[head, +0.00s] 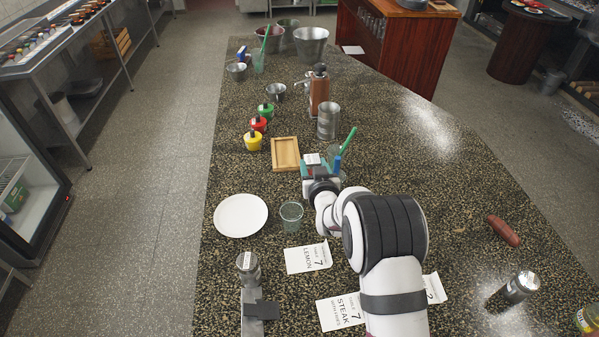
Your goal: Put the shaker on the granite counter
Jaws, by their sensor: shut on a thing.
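One shaker with a metal top (248,265) stands at the lower left of the head view, by a metal strip with a dark clip. Another, silver-capped shaker (520,285) is on the granite counter (440,190) at the lower right. My gripper (318,167) is over the middle of the counter, well away from both. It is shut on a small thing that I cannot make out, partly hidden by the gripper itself. I cannot tell if that thing touches the counter.
A wooden tray (285,155), white plate (241,215) and glass (291,216) lie left of my gripper. A metal cup (328,121) and brown bottle (319,90) stand behind it. Order cards (308,257) lie in front. A sausage (503,231) lies right, with clear counter between.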

